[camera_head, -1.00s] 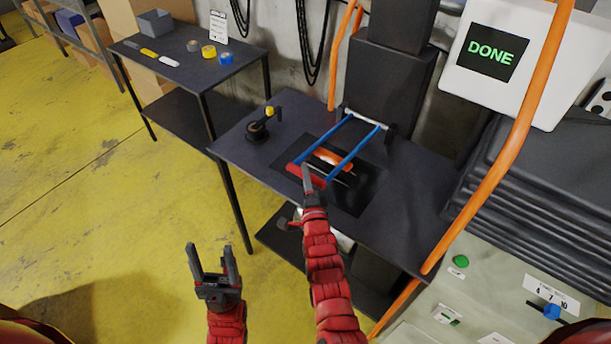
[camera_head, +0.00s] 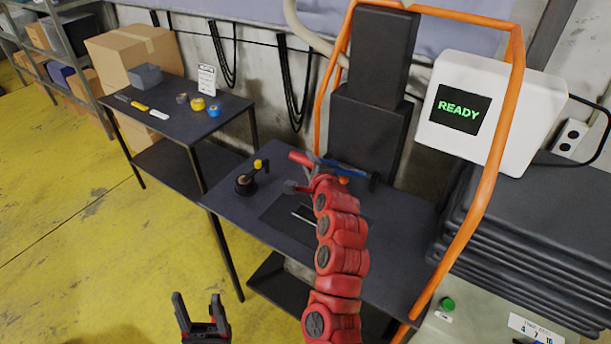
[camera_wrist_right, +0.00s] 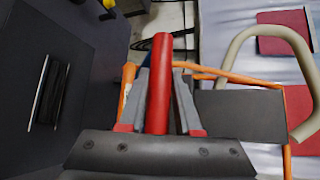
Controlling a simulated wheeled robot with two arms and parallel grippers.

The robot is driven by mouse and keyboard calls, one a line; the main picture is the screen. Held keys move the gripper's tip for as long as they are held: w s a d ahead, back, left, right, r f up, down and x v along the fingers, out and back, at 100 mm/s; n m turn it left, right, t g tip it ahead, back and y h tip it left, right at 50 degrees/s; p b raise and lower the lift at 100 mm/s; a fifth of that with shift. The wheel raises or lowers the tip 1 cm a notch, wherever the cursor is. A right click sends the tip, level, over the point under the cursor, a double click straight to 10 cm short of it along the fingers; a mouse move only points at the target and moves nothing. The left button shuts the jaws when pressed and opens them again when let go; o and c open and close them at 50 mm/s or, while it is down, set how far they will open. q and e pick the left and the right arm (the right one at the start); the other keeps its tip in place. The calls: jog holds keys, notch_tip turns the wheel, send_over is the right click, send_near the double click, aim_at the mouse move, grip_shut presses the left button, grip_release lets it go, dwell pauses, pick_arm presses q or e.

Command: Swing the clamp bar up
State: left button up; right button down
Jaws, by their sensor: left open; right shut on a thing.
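The clamp bar has a red handle (camera_head: 300,158) and blue side arms (camera_head: 348,168). It is raised off the dark plate (camera_head: 280,215) on the bench, with the handle end up. My right gripper (camera_head: 311,174) is shut on the red handle. In the right wrist view the red handle (camera_wrist_right: 160,85) stands between the two grey fingers (camera_wrist_right: 161,103). My right arm hides part of the bar and plate. My left gripper (camera_head: 198,300) is open and empty, low over the floor in front of the bench.
A dark press column (camera_head: 367,135) stands behind the bar, inside an orange tube frame (camera_head: 497,140). A white box with a READY screen (camera_head: 462,108) is at right. A black tool with a yellow knob (camera_head: 258,164) stands on the bench left. A side table holds tape rolls (camera_head: 197,104).

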jog(key=shift+w+d+r, duration=0.1)
jog(key=shift+d+r, duration=0.05)
jog(key=shift+r, duration=0.35)
jog(key=c, duration=1)
grip_release()
jog(key=shift+r, duration=0.1)
jog(key=o, duration=0.4)
jog(key=shift+w, duration=0.15)
jog(key=shift+f, duration=0.3)
jog(key=shift+s+b, duration=0.3)
jog(key=shift+s, duration=0.3)
jog(key=p+v, duration=1)
jog(key=v, duration=0.6)
jog(key=shift+d+r, duration=0.2)
jog(key=shift+r, duration=0.05)
